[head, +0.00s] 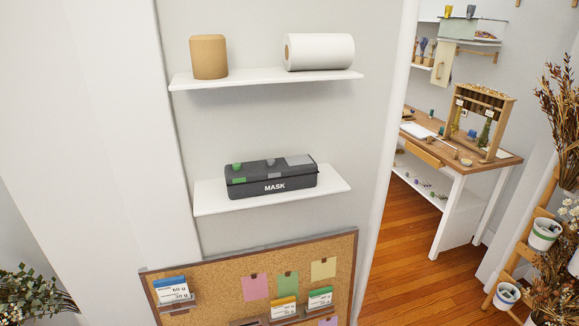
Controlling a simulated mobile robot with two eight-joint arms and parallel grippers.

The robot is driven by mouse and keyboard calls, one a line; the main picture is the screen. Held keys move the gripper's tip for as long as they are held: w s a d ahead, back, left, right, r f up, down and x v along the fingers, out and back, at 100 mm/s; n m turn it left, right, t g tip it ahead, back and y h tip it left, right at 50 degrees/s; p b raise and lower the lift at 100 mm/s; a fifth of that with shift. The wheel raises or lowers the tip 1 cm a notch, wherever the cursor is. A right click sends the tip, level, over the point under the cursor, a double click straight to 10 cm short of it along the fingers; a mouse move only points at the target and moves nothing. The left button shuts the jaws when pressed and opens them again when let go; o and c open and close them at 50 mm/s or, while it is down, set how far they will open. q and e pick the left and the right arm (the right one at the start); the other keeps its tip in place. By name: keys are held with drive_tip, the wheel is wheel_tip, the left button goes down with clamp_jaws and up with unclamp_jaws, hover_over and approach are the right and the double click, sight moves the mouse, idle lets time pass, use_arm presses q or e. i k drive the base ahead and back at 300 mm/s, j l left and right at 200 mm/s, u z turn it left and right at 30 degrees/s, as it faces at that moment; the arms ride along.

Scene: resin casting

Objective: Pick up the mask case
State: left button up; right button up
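The mask case (271,178) is a dark grey box with the word MASK in white on its front and green and grey patches on top. It sits on the lower white wall shelf (212,199), near the middle, in the head view. Neither of my grippers shows in this view.
An upper white shelf (265,77) above the case holds a brown cylinder (208,57) and a white paper roll (320,52). A cork board (222,282) with notes and small card holders is below. A doorway at right opens onto a wooden workbench (450,155). Plants stand at both sides.

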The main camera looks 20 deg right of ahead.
sight(252, 179)
drive_tip(key=i+l, duration=0.15)
drive_tip(key=l, duration=0.2)
drive_tip(key=i+l, duration=0.15)
drive_tip(key=l, duration=0.2)
drive_tip(key=i+l, duration=0.15)
drive_tip(key=l, duration=0.25)
